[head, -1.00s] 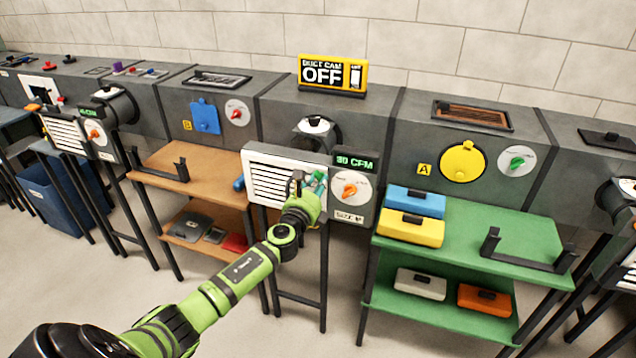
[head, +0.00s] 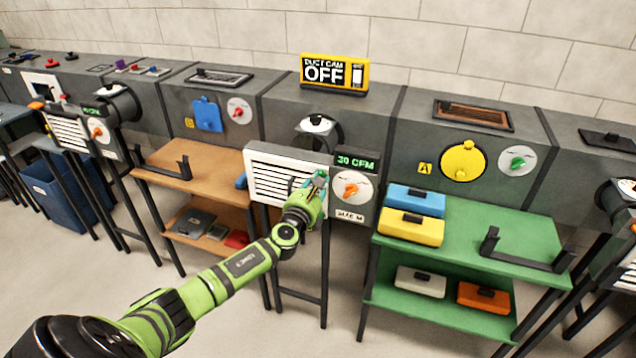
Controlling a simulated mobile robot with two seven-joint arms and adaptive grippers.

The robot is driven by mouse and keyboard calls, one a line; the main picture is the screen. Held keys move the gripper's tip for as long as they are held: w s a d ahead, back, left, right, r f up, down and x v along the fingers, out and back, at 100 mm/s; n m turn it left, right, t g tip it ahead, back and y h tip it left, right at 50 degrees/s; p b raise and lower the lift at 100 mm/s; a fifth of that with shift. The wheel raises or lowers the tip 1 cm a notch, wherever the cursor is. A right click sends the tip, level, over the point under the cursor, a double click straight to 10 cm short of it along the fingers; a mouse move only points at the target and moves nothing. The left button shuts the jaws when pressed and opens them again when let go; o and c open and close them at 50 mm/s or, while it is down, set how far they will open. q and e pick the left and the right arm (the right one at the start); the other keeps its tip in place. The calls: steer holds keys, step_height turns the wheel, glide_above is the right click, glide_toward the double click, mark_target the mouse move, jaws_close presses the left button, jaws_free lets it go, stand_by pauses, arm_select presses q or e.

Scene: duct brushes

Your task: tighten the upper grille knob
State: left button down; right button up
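The white slatted grille (head: 284,172) is on the front of the middle duct unit, beside the 30 CFM display. My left gripper (head: 307,182) is in front of the grille's right part, at the end of my green arm. A small teal piece (head: 320,178) shows at the gripper's fingertips; I cannot tell if it is a knob or part of the gripper. The upper grille knob cannot be made out and may be hidden behind the gripper. The finger gap is too small to read. My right gripper is not in view.
An orange dial (head: 351,189) sits close right of the gripper. A yellow DUCT CAM OFF sign (head: 333,73) stands on top. A wooden shelf (head: 200,165) is at left; a green shelf (head: 470,235) with blue and yellow boxes is at right.

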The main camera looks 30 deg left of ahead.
arm_select(q)
steer(key=shift+a+r, duration=0.1)
steer(key=shift+a, duration=0.05)
steer(key=c, duration=1.2)
jaws_free()
steer(key=v, duration=1.2)
